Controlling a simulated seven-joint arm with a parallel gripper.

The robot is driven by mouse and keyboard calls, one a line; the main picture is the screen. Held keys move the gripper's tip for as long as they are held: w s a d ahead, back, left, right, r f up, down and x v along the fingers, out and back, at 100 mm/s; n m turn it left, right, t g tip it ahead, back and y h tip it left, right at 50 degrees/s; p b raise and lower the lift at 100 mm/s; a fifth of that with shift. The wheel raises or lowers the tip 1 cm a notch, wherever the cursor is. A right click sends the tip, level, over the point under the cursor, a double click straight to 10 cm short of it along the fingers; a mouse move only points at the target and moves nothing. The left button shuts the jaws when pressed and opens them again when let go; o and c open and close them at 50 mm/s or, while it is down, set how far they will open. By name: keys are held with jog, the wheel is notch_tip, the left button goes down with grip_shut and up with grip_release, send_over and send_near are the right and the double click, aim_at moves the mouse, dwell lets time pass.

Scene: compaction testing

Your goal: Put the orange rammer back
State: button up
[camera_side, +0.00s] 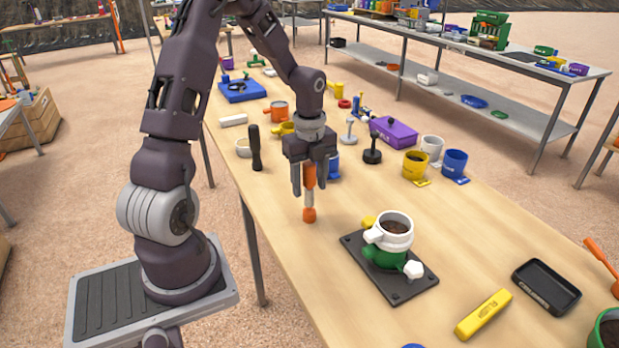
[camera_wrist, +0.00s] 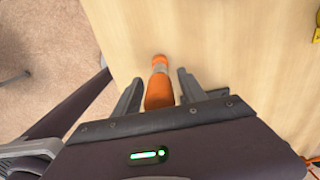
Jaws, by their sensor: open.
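The orange rammer (camera_side: 309,214) stands upright on the wooden table, with an orange grip, a pale shaft and an orange foot. My gripper (camera_side: 309,186) points down over it, open, with one finger on each side of the orange grip. In the wrist view the rammer (camera_wrist: 159,92) lies between the two spread fingers of my gripper (camera_wrist: 158,84), with a gap visible on both sides. The upper end of the grip is hidden by the gripper body.
A black base plate (camera_side: 413,288) holds a green and white mould (camera_side: 389,240) right of the rammer. A black-handled tool (camera_side: 255,148) stands to the left. Behind are a dark rammer (camera_side: 372,148), purple box (camera_side: 394,133) and mugs. A yellow bar (camera_side: 483,314) and black tray (camera_side: 545,287) lie in front right.

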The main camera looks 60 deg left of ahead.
notch_tip(320, 180, up, 11)
jog(key=shift+r, duration=0.2)
jog(key=shift+d+r, duration=0.1)
jog(key=shift+r, duration=0.25)
jog(key=s+d+r+n+t, duration=0.2)
jog(key=s+d+r+n, duration=0.1)
jog(key=s+d+n, duration=0.5)
jog(key=s+d+r+n+t, duration=0.3)
jog(key=s+d+r+n, duration=0.1)
jog(key=s+d+n, duration=0.4)
jog(key=d+n, duration=0.2)
jog(key=d, duration=0.1)
jog(key=shift+s+d+t, duration=0.15)
jog(key=shift+d+t, duration=0.05)
jog(key=shift+t, duration=0.1)
